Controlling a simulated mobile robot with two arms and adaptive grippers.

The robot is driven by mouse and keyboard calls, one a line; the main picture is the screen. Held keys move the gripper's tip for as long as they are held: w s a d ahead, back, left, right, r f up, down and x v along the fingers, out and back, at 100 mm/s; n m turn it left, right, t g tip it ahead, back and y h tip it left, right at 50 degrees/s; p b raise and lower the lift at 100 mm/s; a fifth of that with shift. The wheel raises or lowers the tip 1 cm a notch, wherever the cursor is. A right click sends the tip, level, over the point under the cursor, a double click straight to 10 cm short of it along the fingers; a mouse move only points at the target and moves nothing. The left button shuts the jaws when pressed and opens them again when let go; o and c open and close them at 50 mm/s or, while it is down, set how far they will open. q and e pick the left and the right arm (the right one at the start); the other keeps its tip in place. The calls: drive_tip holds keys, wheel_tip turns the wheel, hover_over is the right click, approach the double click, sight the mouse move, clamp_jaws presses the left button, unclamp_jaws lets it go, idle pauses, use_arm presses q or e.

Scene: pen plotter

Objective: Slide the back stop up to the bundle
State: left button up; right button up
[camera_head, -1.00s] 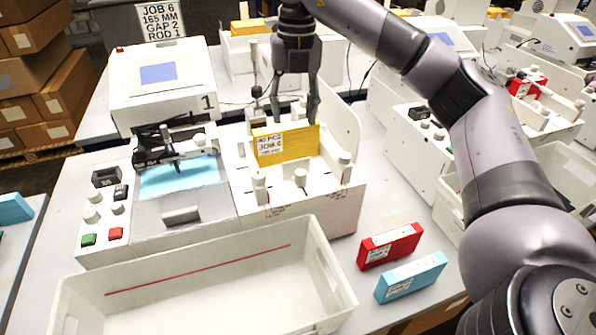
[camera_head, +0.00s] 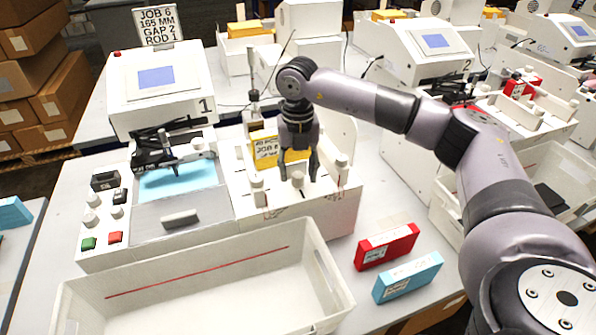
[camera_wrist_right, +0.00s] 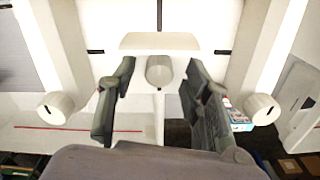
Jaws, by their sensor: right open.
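The yellow bundle (camera_head: 265,150), with a "JOB 6" label, stands upright in the white feeder of machine 1; my right gripper hides its right part. In front of it is a middle white knob (camera_head: 298,180), which appears to belong to the back stop. The right wrist view shows this knob (camera_wrist_right: 159,72) beside a pale block (camera_wrist_right: 160,41). My right gripper (camera_head: 298,178) points down over it, open, one finger on each side. In the wrist view, gaps show between the knob and both fingers (camera_wrist_right: 158,98). My left gripper is not in view.
Side knobs (camera_head: 258,186) (camera_head: 342,162) flank the middle one. A large white bin (camera_head: 200,285) stands in front. A red pack (camera_head: 387,246) and a blue pack (camera_head: 408,277) lie on the table to the right. A sign (camera_head: 159,26) reads job 6, 165 mm, gap 2, rod 1.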

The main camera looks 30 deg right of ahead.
drive_tip(key=shift+f, duration=0.85)
drive_tip(key=shift+c, duration=0.3)
clamp_jaws()
